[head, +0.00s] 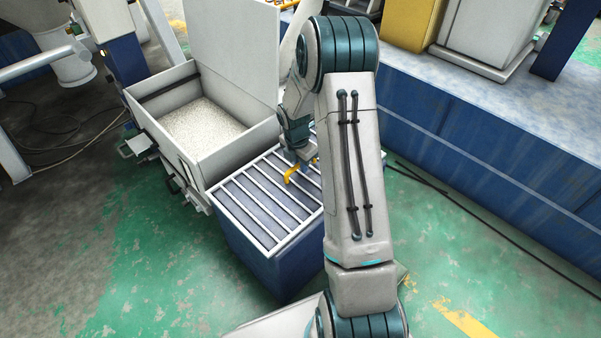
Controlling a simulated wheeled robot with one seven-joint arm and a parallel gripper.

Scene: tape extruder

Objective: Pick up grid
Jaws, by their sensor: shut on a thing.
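The grid (262,205) is a pale frame with several parallel bars. It lies flat across the top of a dark blue box (257,262) in the middle of the head view. My gripper (301,172) reaches down to the grid's right part from above and is shut on the grid. Yellow parts show at the gripper's end, close to the bars. My arm hides the grid's right edge, and the exact contact of the fingers is too small to make out.
An open pale bin (205,125) with white granules stands just behind and left of the box, its lid (232,45) raised. A long blue machine base (500,130) runs along the right. Green floor (150,270) is free at the front left.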

